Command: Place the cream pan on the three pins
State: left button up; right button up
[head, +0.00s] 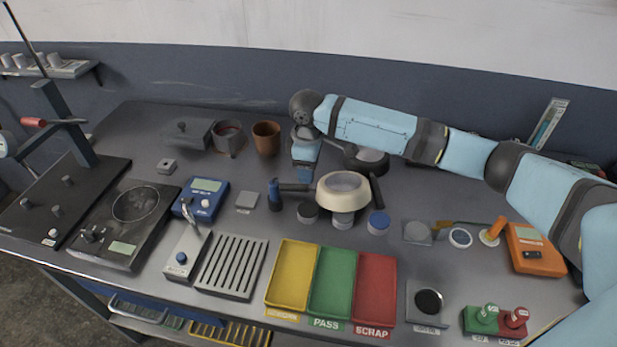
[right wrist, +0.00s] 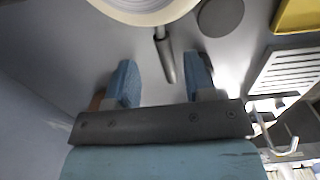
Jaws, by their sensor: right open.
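The cream pan (head: 343,183), a round cream-rimmed dish with a grey inside, sits near the middle of the bench. Its dark handle (head: 294,187) points left. The pan's rim (right wrist: 145,12) and handle (right wrist: 165,55) also show in the right wrist view. My right gripper (head: 304,172) is just behind the handle in the head view. In the right wrist view my right gripper (right wrist: 163,83) is open, with the handle end ahead of and between its fingers, not gripped. Three short pins (head: 68,181) stand on a black base plate at the far left. My left gripper is not in view.
A hotplate-like unit (head: 136,208), a blue meter (head: 203,197) and a slotted rack (head: 230,267) lie between pan and plate. Yellow (head: 291,275), green and red trays stand in front. A brown pot (head: 266,138) is behind. Low discs stand close around the pan.

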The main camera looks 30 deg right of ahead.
notch_tip(320, 180, up, 9)
dwell(0.3)
dwell(0.5)
